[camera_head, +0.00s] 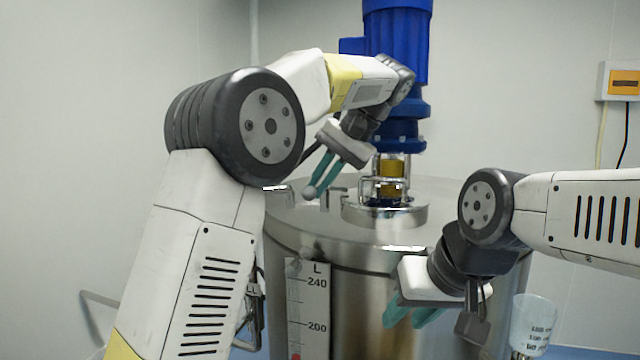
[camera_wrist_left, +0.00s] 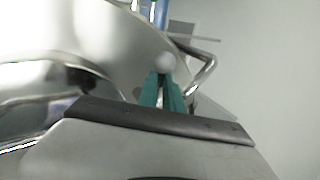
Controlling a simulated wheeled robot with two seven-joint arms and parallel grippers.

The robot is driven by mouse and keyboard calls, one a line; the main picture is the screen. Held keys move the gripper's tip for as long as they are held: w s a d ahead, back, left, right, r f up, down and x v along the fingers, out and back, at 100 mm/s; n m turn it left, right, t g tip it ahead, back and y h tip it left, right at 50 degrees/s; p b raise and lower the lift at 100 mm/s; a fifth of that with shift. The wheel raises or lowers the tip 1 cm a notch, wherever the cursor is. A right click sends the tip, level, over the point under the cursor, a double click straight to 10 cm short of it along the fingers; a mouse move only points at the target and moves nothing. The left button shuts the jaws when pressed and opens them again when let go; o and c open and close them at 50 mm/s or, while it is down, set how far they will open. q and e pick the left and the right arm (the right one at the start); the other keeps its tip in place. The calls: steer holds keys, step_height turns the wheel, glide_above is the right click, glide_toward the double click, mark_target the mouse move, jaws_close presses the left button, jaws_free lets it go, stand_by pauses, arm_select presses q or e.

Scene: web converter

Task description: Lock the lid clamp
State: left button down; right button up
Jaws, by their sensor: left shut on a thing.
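The steel tank's lid (camera_head: 450,215) carries metal fittings near its left rim. My left gripper (camera_head: 314,190) reaches down over that rim with its teal fingers close together, shut on a pale round knob (camera_head: 309,193). The knob also shows at the fingertips in the left wrist view (camera_wrist_left: 166,63), with a bent metal rod (camera_wrist_left: 204,72) beside it. A metal clamp (camera_head: 254,300) on the tank's left side is mostly hidden behind my left arm. My right gripper (camera_head: 404,320) is in front of the tank wall, its teal fingers apart and nothing seen between them.
A blue motor (camera_head: 397,45) stands on the lid's centre above a guarded shaft (camera_head: 391,180). A level scale (camera_head: 308,300) is on the tank's front. A clear vessel (camera_head: 533,322) is at the lower right.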

arm_select(q)
steer(key=shift+w+d+n, duration=0.1)
steer(key=shift+d+n, duration=0.1)
steer(key=shift+n, duration=0.2)
steer(key=shift+d, duration=0.1)
steer(key=c, duration=1.5)
jaws_free()
steer(key=s+r, duration=0.1)
steer(key=s, duration=0.4)
steer(key=s+r, duration=0.2)
steer(key=s, duration=0.3)
steer(key=s+r, duration=0.2)
steer(key=s, duration=0.4)
steer(key=shift+a, duration=0.2)
